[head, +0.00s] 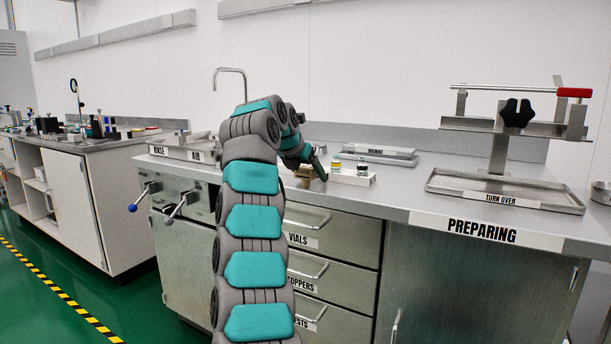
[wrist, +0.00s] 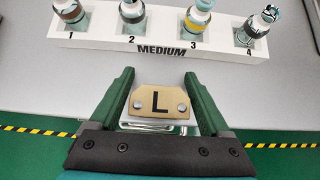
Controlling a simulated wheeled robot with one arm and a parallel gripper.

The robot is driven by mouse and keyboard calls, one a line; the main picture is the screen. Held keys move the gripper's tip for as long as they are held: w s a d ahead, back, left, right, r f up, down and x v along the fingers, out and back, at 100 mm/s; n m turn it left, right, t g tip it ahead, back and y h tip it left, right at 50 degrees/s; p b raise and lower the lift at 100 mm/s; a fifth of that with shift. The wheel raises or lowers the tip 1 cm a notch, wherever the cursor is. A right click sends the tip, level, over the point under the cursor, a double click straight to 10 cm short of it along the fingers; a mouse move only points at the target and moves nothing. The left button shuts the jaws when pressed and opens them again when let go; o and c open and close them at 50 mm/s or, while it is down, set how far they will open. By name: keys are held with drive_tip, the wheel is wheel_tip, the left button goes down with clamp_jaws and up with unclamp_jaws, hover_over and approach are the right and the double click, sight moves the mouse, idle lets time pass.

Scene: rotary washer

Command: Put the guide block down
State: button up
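The guide block is a tan plate marked "L" (wrist: 160,103). In the wrist view it lies between the two green fingers of my gripper (wrist: 158,85), its side edges meeting both fingers. In the head view the tan block (head: 305,173) shows small beside my gripper (head: 318,168), low over the front part of the counter (head: 400,190). My arm hides part of this area. I cannot tell whether the block's underside touches the counter.
A white rack labelled "MEDIUM" (wrist: 165,40) with several vials stands just beyond my fingertips; it also shows in the head view (head: 352,178). A tray marked "TURN OVER" (head: 505,195) with a metal stand is at right. Clear counter lies between.

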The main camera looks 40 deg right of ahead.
drive_tip(key=c, duration=1.2)
drive_tip(key=shift+r, duration=0.1)
drive_tip(key=shift+s+r+p, duration=0.1)
drive_tip(key=shift+r+p, duration=0.7)
drive_tip(key=shift+r, duration=0.15)
wheel_tip(320, 180, up, 2)
drive_tip(key=shift+p, duration=0.9)
drive_tip(key=shift+s+a+f+b, duration=0.15)
drive_tip(key=shift+a+f+b, duration=0.2)
drive_tip(key=shift+b, duration=0.35)
drive_tip(key=s+a+r+b, duration=0.1)
drive_tip(key=s+a+b, duration=0.65)
drive_tip(key=s, duration=0.45)
drive_tip(key=shift+w+a+r+n+t+y, duration=0.15)
drive_tip(key=shift+w+a+r+n+t, duration=0.25)
drive_tip(key=shift+w+a, duration=0.8)
drive_tip(key=shift+w+a+r+n+t+y, duration=0.2)
drive_tip(key=shift+w+a+r+n, duration=0.35)
drive_tip(key=shift+w+a, duration=0.7)
drive_tip(key=shift+w+a+r+n+t+y, duration=0.15)
drive_tip(key=shift+w+a+r+n+t, duration=0.45)
drive_tip(key=shift+w, duration=1)
